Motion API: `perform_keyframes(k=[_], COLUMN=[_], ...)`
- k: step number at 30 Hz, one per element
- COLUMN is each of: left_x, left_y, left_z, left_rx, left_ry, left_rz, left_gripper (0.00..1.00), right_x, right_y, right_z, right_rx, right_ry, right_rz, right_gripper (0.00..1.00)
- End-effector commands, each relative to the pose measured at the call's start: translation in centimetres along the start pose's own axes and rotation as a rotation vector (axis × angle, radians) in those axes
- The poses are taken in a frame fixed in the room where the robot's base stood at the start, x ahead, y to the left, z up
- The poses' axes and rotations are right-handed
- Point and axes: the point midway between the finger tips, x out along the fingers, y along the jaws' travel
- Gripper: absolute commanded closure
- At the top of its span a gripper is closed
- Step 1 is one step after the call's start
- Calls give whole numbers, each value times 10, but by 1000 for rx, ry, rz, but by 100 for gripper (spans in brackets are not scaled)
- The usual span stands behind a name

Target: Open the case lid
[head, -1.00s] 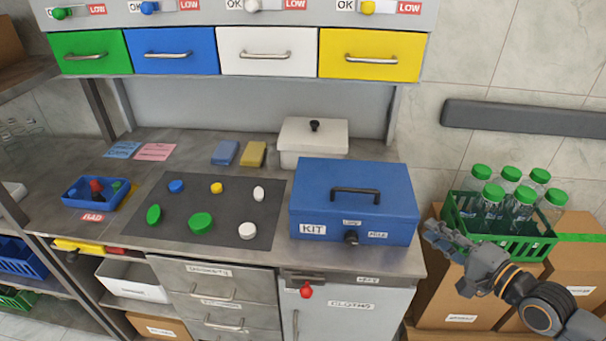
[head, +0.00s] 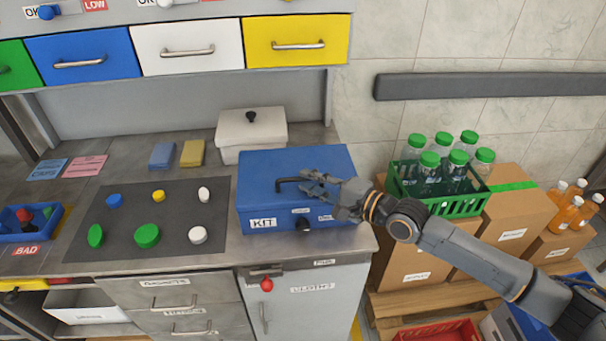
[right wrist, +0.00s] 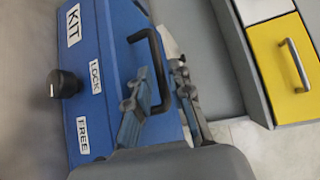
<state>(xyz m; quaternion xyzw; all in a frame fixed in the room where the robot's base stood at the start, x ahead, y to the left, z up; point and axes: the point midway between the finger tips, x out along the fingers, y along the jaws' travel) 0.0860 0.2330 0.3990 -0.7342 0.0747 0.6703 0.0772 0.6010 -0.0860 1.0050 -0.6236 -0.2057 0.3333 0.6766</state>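The blue case (head: 262,165) marked KIT stands on the bench with its lid down. Its black bar handle (head: 284,184) is on the lid. A black knob (head: 304,224) sits on the front, between LOCK and FREE labels; it also shows in the right wrist view (right wrist: 62,84). My right gripper (head: 308,182) is over the right part of the lid at the handle, its fingers apart. In the right wrist view the handle (right wrist: 150,40) runs between the open fingers (right wrist: 160,72); I cannot tell if they touch it. My left gripper is not in view.
A white lidded box (head: 250,132) stands behind the case. A dark mat (head: 172,219) with several caps lies to its left. A green crate (head: 462,206) of bottles stands on cartons at the right. Coloured drawers (head: 190,47) hang above.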

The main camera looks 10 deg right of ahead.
Motion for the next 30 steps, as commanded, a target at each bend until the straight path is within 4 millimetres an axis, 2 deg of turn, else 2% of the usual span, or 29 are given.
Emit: perform_keyframes(k=[3,6,16,17,19,20,30], left_x=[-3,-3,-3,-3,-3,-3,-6], left_y=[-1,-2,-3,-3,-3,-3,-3], left_z=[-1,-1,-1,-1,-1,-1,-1], left_rx=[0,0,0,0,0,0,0], left_ry=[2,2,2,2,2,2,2], left_rz=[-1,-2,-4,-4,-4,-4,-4], left_gripper=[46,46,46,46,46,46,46], right_x=[16,23,26,26,26,26,26], right_y=[-1,0,1,1,0,0,-2], right_z=[0,0,0,0,0,0,0], right_rx=[1,1,0,0,0,0,4], right_ry=[0,0,0,0,0,0,1], right_rz=[-1,0,1,1,0,0,4], right_gripper=[80,80,80,84,98,100,100])
